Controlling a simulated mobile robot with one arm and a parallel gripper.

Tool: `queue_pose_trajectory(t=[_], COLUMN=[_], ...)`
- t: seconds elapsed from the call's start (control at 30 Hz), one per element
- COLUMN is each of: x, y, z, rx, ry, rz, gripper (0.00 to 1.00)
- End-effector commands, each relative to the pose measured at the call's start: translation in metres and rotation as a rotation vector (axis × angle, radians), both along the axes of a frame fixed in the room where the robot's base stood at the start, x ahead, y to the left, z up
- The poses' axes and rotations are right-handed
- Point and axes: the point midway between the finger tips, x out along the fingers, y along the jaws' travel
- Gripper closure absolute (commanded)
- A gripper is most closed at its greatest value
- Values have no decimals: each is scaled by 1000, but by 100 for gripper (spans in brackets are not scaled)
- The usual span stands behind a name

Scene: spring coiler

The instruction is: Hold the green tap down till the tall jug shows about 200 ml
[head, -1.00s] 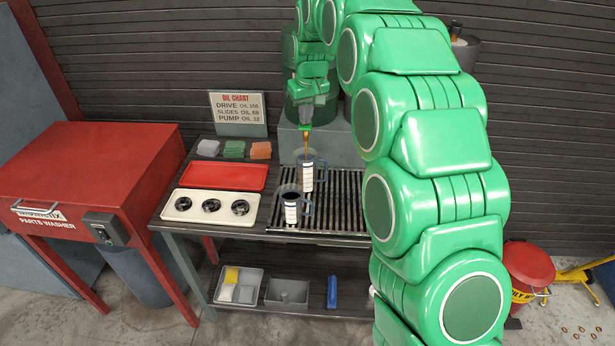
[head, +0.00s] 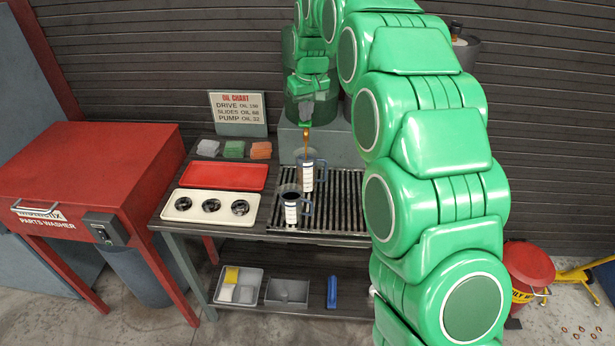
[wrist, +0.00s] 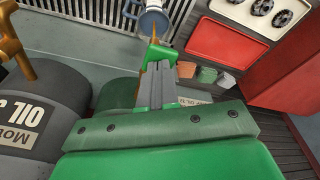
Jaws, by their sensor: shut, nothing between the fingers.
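The green tap (head: 306,125) is on the front of a dark green drum (head: 291,104). An amber stream of oil (head: 307,142) runs from it into the tall jug (head: 309,172), which stands upright on the grate below. The jug has a pale scale strip, but its level is too small to read. My gripper (head: 306,90) is shut and empty, just above the tap. In the wrist view the fingers (wrist: 158,85) point at the green tap (wrist: 160,53), with the jug (wrist: 152,22) beyond. I cannot tell whether the fingertips touch the tap.
A second jug (head: 291,206) with dark contents stands in front on the slatted grate (head: 345,212). A red tray (head: 225,177) and a cream tray (head: 183,216) with black round parts lie left. An oil chart (head: 238,107) stands behind. A red parts washer (head: 95,165) is farther left.

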Motion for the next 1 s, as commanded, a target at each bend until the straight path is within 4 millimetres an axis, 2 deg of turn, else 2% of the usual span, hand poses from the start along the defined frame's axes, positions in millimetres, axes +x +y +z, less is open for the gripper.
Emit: queue_pose_trajectory(t=[0.5,1.0], x=[1,-1], y=[0,-1], z=[57,61], rx=[2,1], ry=[-3,-1], rz=[0,-1], gripper=[100,100])
